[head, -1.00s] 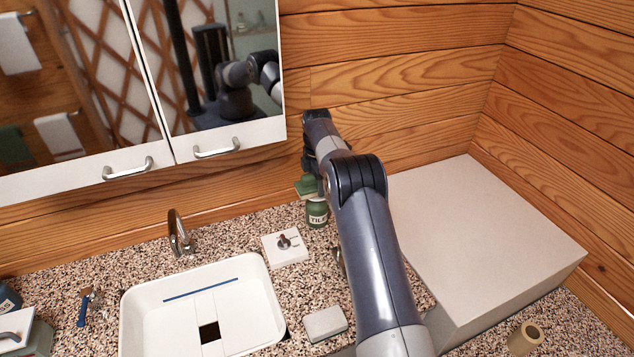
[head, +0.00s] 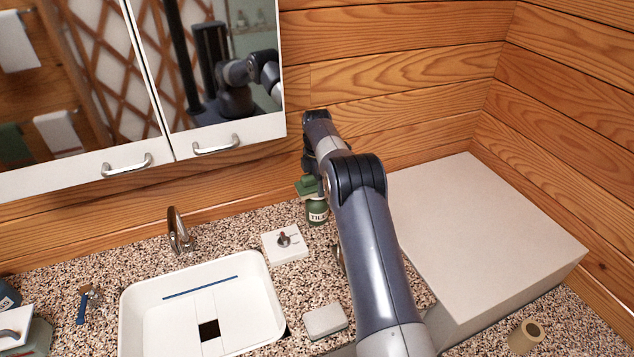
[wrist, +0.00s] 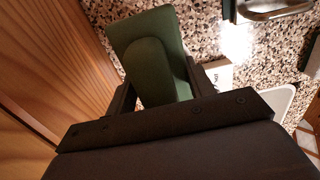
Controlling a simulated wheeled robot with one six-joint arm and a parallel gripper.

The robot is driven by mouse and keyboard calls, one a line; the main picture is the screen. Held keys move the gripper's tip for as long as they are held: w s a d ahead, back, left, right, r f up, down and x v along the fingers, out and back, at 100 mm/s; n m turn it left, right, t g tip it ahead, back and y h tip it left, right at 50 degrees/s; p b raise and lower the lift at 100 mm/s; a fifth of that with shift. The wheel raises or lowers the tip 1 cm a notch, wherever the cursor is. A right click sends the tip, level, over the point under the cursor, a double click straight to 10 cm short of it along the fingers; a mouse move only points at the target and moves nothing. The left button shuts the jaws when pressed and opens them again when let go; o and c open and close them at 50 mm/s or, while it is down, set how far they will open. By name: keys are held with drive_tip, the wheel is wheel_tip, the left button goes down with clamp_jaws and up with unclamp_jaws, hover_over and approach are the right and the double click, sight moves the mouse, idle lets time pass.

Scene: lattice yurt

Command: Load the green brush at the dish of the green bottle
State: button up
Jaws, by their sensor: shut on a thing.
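The green brush (wrist: 160,72), a flat green block with a rounded grip, is held between the fingers of my gripper (wrist: 160,88) in the wrist view. In the head view the brush (head: 306,187) shows as a green shape left of my arm. The green bottle (head: 317,212) stands upright on the counter near the back wall, with a pale label. The brush is over the bottle's top in the head view, and I cannot tell whether they touch. The bottle's dish is hidden. My gripper's fingers are mostly hidden behind my arm in the head view.
A white plate with a small lever (head: 285,243) lies left of the bottle. A white basin (head: 255,300) and a tap (head: 180,232) are further left. A pale sponge-like block (head: 325,321) lies in front. A large grey box (head: 480,230) stands right; the wooden wall (head: 400,100) is close behind.

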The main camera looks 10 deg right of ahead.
drive_tip(key=shift+f, duration=0.45)
idle(0.7)
drive_tip(key=shift+r+p, duration=0.45)
drive_tip(key=shift+r, duration=3.1)
drive_tip(key=shift+s, duration=0.1)
